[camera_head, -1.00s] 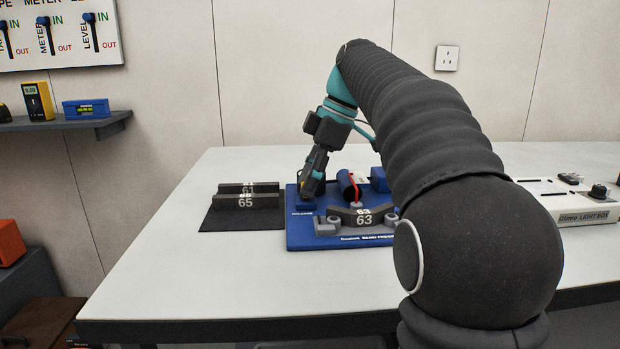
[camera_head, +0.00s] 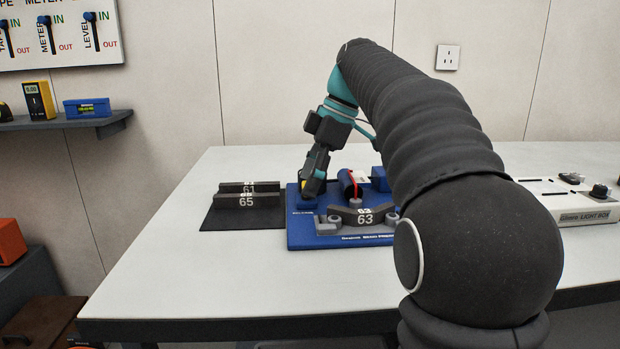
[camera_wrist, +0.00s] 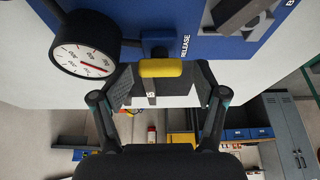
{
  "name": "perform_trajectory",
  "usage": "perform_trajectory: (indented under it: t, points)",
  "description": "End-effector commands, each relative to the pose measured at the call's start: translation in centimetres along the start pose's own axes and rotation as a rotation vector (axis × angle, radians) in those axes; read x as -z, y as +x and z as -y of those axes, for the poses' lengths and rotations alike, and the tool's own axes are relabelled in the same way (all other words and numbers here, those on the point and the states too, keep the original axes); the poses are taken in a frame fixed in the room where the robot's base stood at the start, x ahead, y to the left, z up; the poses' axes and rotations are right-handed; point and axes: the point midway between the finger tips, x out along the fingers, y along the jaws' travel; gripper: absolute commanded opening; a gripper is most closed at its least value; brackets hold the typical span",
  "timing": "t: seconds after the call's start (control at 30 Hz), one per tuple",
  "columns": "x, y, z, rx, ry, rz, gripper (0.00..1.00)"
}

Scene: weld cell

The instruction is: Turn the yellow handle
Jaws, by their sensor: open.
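The yellow handle (camera_wrist: 160,68) shows in the wrist view beside the RELEASE label on the blue press base (camera_wrist: 232,48). My gripper (camera_wrist: 163,88) is open, with one finger on each side of the handle. I cannot tell whether either finger touches it. In the head view my gripper (camera_head: 312,188) reaches down at the left end of the blue press base (camera_head: 300,236), and only a small bit of yellow shows there.
A round gauge (camera_wrist: 85,58) stands close to the gripper's left in the wrist view. The press holds a dark part marked 63 (camera_head: 364,219). Dark parts marked 61 and 65 (camera_head: 246,201) lie on a black mat to the left. The table's front left is clear.

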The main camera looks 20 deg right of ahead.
Motion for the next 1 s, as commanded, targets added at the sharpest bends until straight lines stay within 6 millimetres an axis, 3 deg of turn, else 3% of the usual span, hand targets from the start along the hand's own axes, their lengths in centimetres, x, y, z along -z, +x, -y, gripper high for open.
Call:
perform_trajectory:
  t: [0.27, 0.7, 1.0]
  points:
    - [0.0, -0.5, 0.0, -0.001, 0.0, 0.0, 0.73]
    - [0.0, -5.7, -0.1, -0.001, -0.001, 0.0, 0.73]
    - [0.0, -7.7, 0.0, 0.0, 0.0, 0.0, 0.73]
